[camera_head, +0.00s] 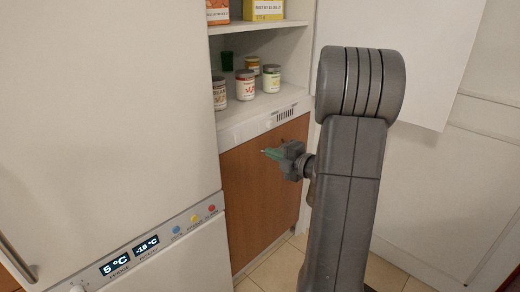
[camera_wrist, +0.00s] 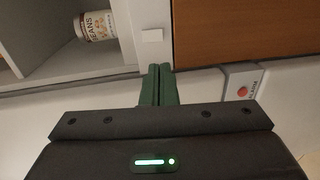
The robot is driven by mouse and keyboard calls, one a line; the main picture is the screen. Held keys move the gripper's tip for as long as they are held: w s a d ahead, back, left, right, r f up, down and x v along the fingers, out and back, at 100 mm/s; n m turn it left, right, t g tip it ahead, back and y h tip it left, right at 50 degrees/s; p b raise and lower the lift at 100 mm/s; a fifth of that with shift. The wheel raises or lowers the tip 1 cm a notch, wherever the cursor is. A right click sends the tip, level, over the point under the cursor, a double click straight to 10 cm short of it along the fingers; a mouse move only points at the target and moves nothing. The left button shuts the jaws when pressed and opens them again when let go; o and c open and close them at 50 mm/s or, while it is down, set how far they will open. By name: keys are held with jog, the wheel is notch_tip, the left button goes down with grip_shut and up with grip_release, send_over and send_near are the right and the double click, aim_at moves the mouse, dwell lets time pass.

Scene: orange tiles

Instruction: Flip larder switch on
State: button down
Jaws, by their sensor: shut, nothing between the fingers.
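The larder is an open cupboard with a white strip (camera_head: 250,128) under its lower shelf and a brown wooden panel (camera_head: 250,190) below. A small white square piece (camera_wrist: 152,35) shows on that strip in the wrist view; it may be the larder switch, but I cannot tell its position. My gripper (camera_head: 270,153) is in front of the wooden panel, a little below the strip. In the wrist view its green fingers (camera_wrist: 159,72) are shut and empty, with their tips just short of the white piece. I cannot tell whether they touch anything.
Several jars (camera_head: 245,85) stand on the larder shelf. A white door panel (camera_head: 430,60) is behind my arm. Tiled floor (camera_head: 262,270) shows below.

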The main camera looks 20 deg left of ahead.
aim_at(238, 142)
jog(key=x, duration=1.3)
jog(key=shift+w+p, duration=0.1)
jog(key=shift+p, duration=0.2)
jog(key=shift+f, duration=0.1)
jog(key=shift+a+f+b, duration=0.2)
jog(key=shift+f+b, duration=0.1)
jog(key=shift+b, duration=0.95)
jog(key=shift+r+p, duration=0.35)
jog(key=shift+p, duration=0.05)
jog(key=shift+d+f, duration=0.1)
jog(key=shift+f, duration=0.05)
